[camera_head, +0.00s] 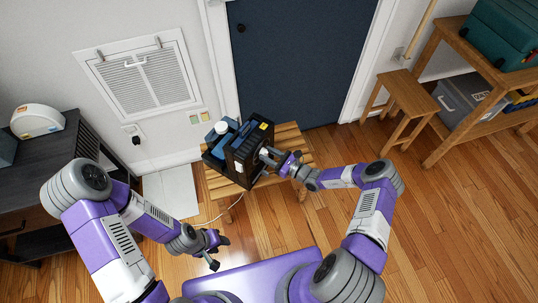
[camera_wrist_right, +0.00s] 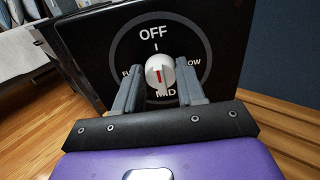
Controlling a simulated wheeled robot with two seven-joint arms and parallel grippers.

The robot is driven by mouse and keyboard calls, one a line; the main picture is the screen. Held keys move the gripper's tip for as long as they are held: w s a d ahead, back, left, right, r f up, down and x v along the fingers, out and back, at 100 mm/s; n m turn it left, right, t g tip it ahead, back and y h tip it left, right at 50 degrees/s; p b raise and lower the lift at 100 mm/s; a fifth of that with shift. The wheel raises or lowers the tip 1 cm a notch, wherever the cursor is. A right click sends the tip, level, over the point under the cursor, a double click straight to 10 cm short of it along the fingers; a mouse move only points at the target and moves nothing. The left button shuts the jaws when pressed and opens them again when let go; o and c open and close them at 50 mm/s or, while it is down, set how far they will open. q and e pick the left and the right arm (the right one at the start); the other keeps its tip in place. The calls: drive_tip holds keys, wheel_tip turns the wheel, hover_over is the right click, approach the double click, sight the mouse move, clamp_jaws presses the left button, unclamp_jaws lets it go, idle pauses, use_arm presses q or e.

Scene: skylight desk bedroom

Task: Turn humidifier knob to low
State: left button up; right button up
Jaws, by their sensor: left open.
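The humidifier (camera_head: 240,152) is a dark box on a wooden slatted bench in the head view. Its black front panel (camera_wrist_right: 100,50) fills the right wrist view, with a round dial marked OFF at top, LOW at right, MID at bottom and a partly hidden "FU" at left. The white knob (camera_wrist_right: 160,72) has a red line that appears to point down toward MID. My right gripper (camera_wrist_right: 160,82) has one finger on each side of the knob; I cannot tell whether they touch it. It also shows at the panel in the head view (camera_head: 265,154). My left gripper (camera_head: 221,253) is open and empty, away from the humidifier.
The bench (camera_head: 291,143) stands before a dark blue door (camera_head: 290,60). A black cabinet (camera_head: 40,165) is at left, and a wooden stool (camera_head: 405,95) and shelf are at right. A white cord (camera_head: 212,218) hangs near the bench. The floor at right is clear.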

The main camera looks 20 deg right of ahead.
drive_tip(key=shift+c, duration=1.3)
drive_tip(key=shift+m, duration=0.3)
drive_tip(key=shift+w+d+f+m+b, duration=0.1)
drive_tip(key=shift+m+b, duration=0.6)
drive_tip(key=shift+m, duration=3.55)
drive_tip(key=shift+d+f+m+b, duration=0.1)
drive_tip(key=shift+m+b, duration=0.6)
drive_tip(key=shift+m, duration=3.55)
drive_tip(key=o, duration=1)
